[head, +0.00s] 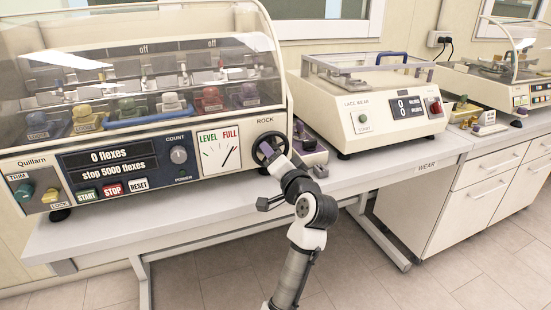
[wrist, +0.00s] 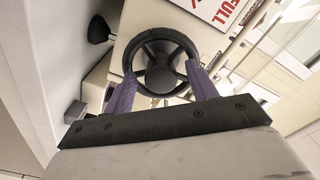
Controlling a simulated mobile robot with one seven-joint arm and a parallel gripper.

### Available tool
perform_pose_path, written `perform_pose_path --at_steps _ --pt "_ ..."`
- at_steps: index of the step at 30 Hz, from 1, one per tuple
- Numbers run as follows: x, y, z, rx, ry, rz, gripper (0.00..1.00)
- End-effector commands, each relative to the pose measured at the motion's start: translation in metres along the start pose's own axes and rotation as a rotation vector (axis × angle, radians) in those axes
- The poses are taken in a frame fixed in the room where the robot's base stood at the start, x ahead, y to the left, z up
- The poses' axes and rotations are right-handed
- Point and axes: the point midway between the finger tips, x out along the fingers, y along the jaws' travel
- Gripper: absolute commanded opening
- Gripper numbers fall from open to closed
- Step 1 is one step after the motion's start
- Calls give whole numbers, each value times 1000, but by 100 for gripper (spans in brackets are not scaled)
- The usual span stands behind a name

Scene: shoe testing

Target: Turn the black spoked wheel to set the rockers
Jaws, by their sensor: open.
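The black spoked wheel (head: 269,148) is on the right end of the Quillam machine's front, under the ROCK label. In the wrist view the wheel (wrist: 161,47) faces me, with a round hub and spokes. My gripper (wrist: 162,82) is open, its two purple-padded fingers at the left and right of the wheel's lower half. Whether the pads touch the rim cannot be told. In the head view my gripper (head: 274,160) is in front of the wheel and covers part of it. The LEVEL/FULL gauge (head: 219,150) sits left of the wheel; its dark needle leans up to the right.
The display (head: 110,158) reads 0 flexes, stop 5000 flexes. Several coloured shoe holders stand under the clear hood (head: 150,60). A small purple-grey device (head: 309,152) stands close right of the wheel. The lace wear machine (head: 372,107) is further right on the bench (head: 150,220).

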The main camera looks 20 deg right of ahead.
Motion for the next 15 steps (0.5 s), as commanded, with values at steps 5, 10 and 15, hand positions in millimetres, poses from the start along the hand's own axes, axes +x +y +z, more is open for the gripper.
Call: perform_pose_path --at_steps 5,10,15 --pt "-3 0 0 0 1 0 57" --pt "-26 2 0 -1 3 1 57" --pt "-66 2 0 -3 5 1 57"
